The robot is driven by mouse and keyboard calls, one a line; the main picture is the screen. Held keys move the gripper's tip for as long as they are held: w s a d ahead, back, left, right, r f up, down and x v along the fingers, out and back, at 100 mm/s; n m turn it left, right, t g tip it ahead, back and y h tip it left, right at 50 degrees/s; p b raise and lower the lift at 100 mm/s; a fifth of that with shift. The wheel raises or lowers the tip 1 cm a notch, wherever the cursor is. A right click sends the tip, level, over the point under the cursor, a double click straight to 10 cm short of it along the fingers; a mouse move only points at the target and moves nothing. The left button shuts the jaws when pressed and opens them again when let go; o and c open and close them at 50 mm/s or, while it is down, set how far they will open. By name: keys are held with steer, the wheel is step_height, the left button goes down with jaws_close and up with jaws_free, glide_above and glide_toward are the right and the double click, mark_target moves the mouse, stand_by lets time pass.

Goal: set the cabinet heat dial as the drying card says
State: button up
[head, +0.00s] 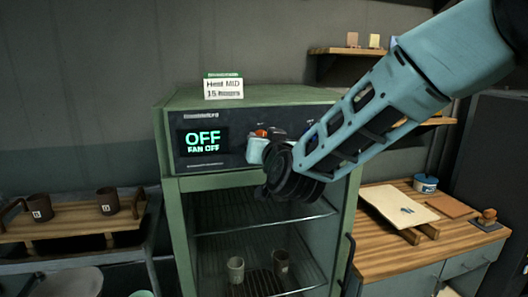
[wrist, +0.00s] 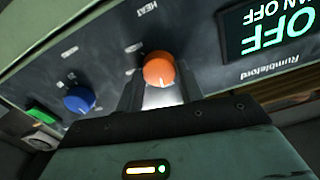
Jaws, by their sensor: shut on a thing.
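The drying card (head: 223,88) stands on top of the green cabinet (head: 168,150); it reads "Heat MID", with a second line that looks like "15 hours". The cabinet display (head: 203,142) reads "OFF" and "FAN OFF". The orange heat dial (wrist: 159,68) sits on the dark panel, with the word "HEAT" printed near it in the wrist view. My gripper (wrist: 155,88) is shut on this dial. In the head view my gripper (head: 264,146) covers most of the dial, and only a bit of orange (head: 262,133) shows.
A blue knob (wrist: 79,99) and a green switch (wrist: 41,115) are on the same panel. Two cups (head: 236,269) stand on a rack inside the cabinet. A tray with two dark mugs (head: 40,207) is at left. A wooden bench (head: 375,255) with a board is at right.

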steer(key=shift+d+f+m+b, duration=0.1)
steer(key=shift+f+m+b, duration=0.05)
steer(key=shift+m+b, duration=4.75)
steer(key=shift+d+f+m+b, duration=0.15)
steer(key=shift+m+b, duration=3.75)
steer(key=shift+b, duration=2)
steer(key=shift+a, duration=0.1)
steer(key=o, duration=1)
steer(key=b+v, duration=0.2)
steer(key=v, duration=1.5)
steer(key=shift+s+r+b, duration=0.15)
steer(key=shift+s+b, duration=0.05)
steer(key=shift+b, duration=0.2)
